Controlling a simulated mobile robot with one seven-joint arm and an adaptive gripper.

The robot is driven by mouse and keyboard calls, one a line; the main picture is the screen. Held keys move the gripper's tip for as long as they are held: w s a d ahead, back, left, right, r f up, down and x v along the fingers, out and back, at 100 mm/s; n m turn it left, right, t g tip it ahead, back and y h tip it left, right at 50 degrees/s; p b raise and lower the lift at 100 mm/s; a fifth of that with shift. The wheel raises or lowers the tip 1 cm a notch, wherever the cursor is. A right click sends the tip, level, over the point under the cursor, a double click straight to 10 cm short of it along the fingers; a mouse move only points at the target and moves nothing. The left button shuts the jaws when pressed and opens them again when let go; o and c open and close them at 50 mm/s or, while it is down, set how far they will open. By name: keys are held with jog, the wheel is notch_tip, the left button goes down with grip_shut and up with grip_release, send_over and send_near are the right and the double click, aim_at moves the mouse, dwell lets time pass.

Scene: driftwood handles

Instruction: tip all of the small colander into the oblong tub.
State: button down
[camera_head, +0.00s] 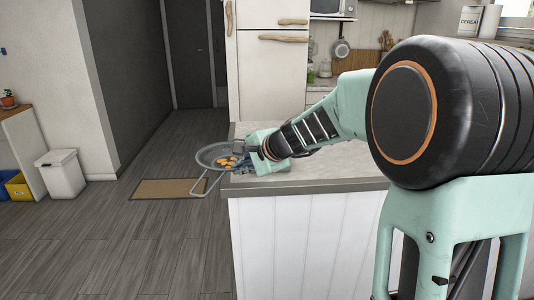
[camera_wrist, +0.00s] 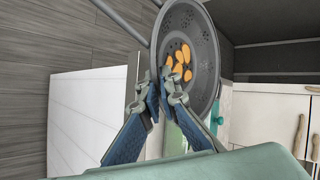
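The small colander (camera_head: 207,152) is grey, round and perforated, with a wire handle. It holds several orange pieces (camera_head: 227,162). My gripper (camera_head: 243,162) has the colander by its near rim, at the left end of the counter. In the wrist view, the two fingers of my gripper (camera_wrist: 163,84) close on either side of the rim of the colander (camera_wrist: 205,50), and the orange pieces (camera_wrist: 179,66) lie inside. A green thing (camera_wrist: 214,114) shows partly behind the colander; I cannot tell whether it is the oblong tub. No tub shows clearly in the head view.
The counter (camera_head: 335,170) has a light top, clear where visible; my arm hides part of it. A white fridge (camera_head: 270,70) stands behind. A white bin (camera_head: 61,174) and a brown mat (camera_head: 165,189) are on the floor at the left.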

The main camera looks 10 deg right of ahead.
notch_tip(320, 180, up, 6)
jog(key=p, duration=0.4)
jog(key=shift+r+p, duration=0.1)
jog(key=shift+p, duration=0.25)
